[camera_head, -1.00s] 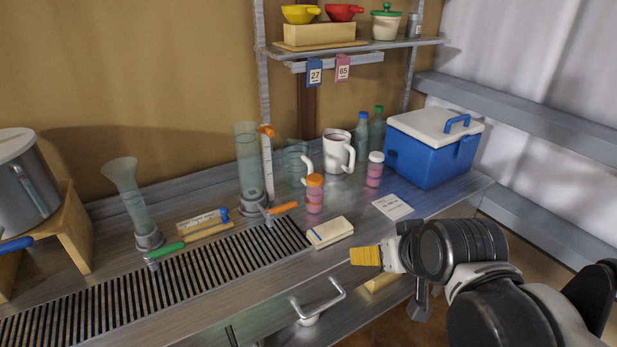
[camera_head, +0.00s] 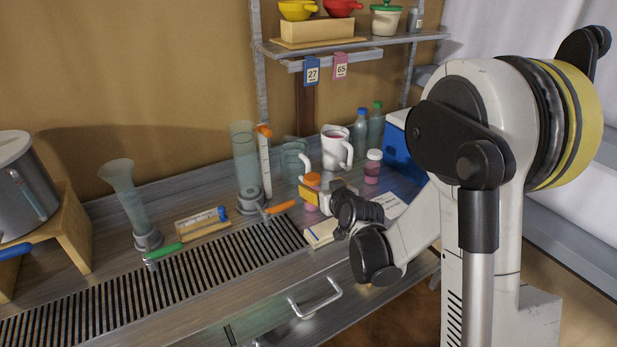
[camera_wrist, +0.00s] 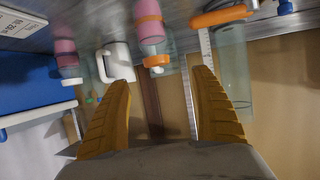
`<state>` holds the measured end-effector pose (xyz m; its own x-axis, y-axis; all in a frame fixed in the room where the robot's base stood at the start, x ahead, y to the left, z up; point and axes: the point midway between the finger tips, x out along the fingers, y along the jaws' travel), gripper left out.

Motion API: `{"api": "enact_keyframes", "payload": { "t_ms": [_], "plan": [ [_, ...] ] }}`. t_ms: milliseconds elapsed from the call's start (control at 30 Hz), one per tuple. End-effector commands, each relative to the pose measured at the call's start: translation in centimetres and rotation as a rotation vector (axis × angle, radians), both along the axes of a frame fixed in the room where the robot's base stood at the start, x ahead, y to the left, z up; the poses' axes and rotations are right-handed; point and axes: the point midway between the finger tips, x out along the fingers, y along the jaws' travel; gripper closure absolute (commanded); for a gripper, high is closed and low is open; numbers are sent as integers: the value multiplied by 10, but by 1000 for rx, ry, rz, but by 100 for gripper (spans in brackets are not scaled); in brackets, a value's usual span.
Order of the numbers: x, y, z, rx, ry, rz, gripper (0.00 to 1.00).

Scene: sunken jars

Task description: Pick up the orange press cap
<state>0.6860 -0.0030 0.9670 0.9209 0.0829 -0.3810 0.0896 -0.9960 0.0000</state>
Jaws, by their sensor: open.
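The orange press cap (camera_head: 313,178) sits on a small upright jar with pink contents (camera_head: 310,207) on the metal counter. In the wrist view, which is upside down, the cap (camera_wrist: 157,60) and jar (camera_wrist: 150,28) appear between and beyond my yellow fingertips. My gripper (camera_wrist: 165,80) is open and empty, with its fingers spread either side of the cap in that picture. In the head view my gripper (camera_head: 312,196) is in front of the jar and hides part of its body. I cannot tell how far the fingertips are from the cap.
A white-capped pink jar (camera_head: 373,167), a white mug (camera_head: 335,150) and a clear pitcher (camera_head: 295,160) stand close by. A glass cylinder (camera_head: 247,160) and a ruler (camera_head: 266,165) stand left. An orange-handled tool (camera_head: 281,207) lies near the slotted drain (camera_head: 200,270).

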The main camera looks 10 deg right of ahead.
Motion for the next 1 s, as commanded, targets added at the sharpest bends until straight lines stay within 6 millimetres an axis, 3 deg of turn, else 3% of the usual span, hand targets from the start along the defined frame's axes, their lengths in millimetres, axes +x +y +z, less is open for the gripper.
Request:
{"api": "enact_keyframes", "payload": {
  "t_ms": [133,533,867,900,1000],
  "plan": [
    [25,2,-13,-1,0,1,25],
    [75,0,-35,-1,1,1,25],
    [84,1,-36,0,1,0,25],
    [84,1,-36,0,1,0,30],
    [84,1,-36,0,1,0,60]
  ]
}}
